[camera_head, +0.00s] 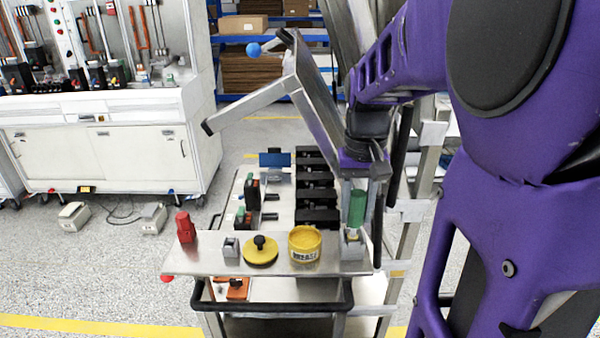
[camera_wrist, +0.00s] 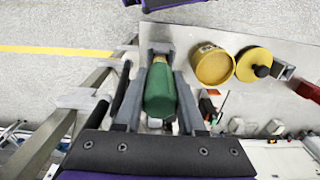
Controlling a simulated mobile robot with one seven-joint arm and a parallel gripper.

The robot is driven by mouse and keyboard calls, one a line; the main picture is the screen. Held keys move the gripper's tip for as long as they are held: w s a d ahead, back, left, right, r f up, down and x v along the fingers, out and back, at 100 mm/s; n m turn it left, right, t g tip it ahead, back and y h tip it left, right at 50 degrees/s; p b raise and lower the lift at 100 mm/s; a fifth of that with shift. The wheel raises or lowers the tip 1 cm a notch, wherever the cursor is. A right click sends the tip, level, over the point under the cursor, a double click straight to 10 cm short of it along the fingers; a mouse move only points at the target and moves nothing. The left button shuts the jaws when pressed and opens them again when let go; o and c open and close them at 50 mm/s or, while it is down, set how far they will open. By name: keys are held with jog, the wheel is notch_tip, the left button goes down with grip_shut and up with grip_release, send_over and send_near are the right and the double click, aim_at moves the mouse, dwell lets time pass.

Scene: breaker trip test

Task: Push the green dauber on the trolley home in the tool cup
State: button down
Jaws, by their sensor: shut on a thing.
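The green dauber (camera_head: 357,208) stands roughly upright at the right end of the trolley's front shelf. It also shows in the wrist view (camera_wrist: 160,92), with a pale tan neck at its far end. The grey metal tool cup (camera_head: 352,246) is directly below it, and its rim shows in the wrist view (camera_wrist: 160,47). The dauber's lower end is at the cup's mouth; how deep it sits I cannot tell. My gripper (camera_wrist: 158,80) has one finger on each side of the dauber and is shut on it.
On the same shelf are a yellow tin (camera_head: 305,244), a yellow disc with a black knob (camera_head: 260,251), a small grey block (camera_head: 231,247) and a red item (camera_head: 185,228). Black breakers (camera_head: 317,190) stand behind. A metal frame (camera_head: 410,200) rises close on the right.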

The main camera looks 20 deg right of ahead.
jog(key=shift+f+b, duration=0.75)
jog(key=shift+f, duration=0.45)
jog(key=shift+c, duration=2.1)
grip_release()
notch_tip(320, 180, up, 11)
jog(key=p, duration=0.7)
jog(key=shift+f, duration=0.2)
jog(key=shift+r, duration=0.7)
jog(key=shift+w, duration=0.1)
